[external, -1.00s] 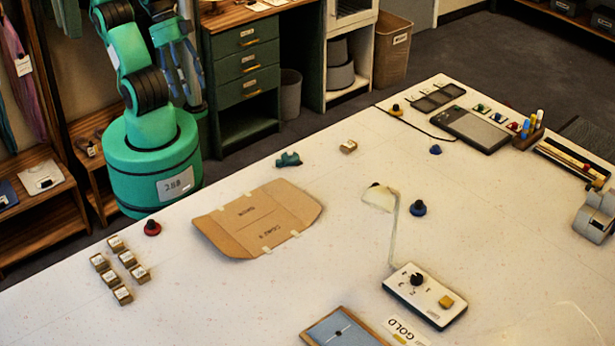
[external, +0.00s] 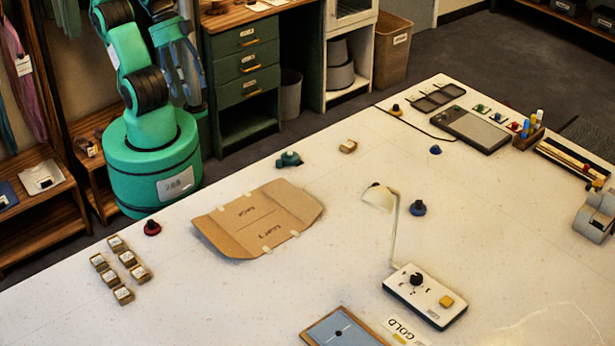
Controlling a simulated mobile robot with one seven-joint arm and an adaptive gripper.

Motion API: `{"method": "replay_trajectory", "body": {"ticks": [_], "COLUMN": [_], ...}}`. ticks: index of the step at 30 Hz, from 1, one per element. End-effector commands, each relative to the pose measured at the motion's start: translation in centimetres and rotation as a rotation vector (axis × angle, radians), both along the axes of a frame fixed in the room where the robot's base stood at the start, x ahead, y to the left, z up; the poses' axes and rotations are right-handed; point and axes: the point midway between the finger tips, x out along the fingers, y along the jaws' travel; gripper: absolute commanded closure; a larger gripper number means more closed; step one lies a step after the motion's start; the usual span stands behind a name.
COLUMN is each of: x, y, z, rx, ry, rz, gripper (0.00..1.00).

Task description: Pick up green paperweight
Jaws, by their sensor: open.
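A small dark green-teal object (external: 288,159), which looks like the green paperweight, lies near the back-left edge of the white table. My gripper (external: 188,92) hangs beside my arm at the upper left, off the table and well to the left of the green object. The gripper is open and empty, with nothing touching it. The fingers are small and partly blurred in this view.
A flattened cardboard piece (external: 258,218) lies just in front of the green object, with a small tan block (external: 348,146) to its right. A red knob-like object (external: 152,228) and several labelled blocks (external: 118,265) are at left.

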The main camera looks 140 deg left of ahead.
Motion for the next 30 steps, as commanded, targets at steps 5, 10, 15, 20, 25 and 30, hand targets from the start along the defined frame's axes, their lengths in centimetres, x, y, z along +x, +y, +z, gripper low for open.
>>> {"method": "replay_trajectory", "body": {"ticks": [5,10,15,20,25,30], "x": [0.1,0.9,3.1,6.3,10.2,14.1], "y": [0.0,0.4,1.3,2.9,5.1,7.7], "z": [0.0,0.4,1.1,1.9,2.3,2.2], "rx": [0.0,0.001,0.002,0.002,0.0,-0.004], "ry": [0.001,0.01,0.035,0.07,0.112,0.153], "rz": [0.001,0.011,0.035,0.07,0.111,0.152], "gripper": [0.39,0.39,0.39,0.39,0.39,0.39]}}
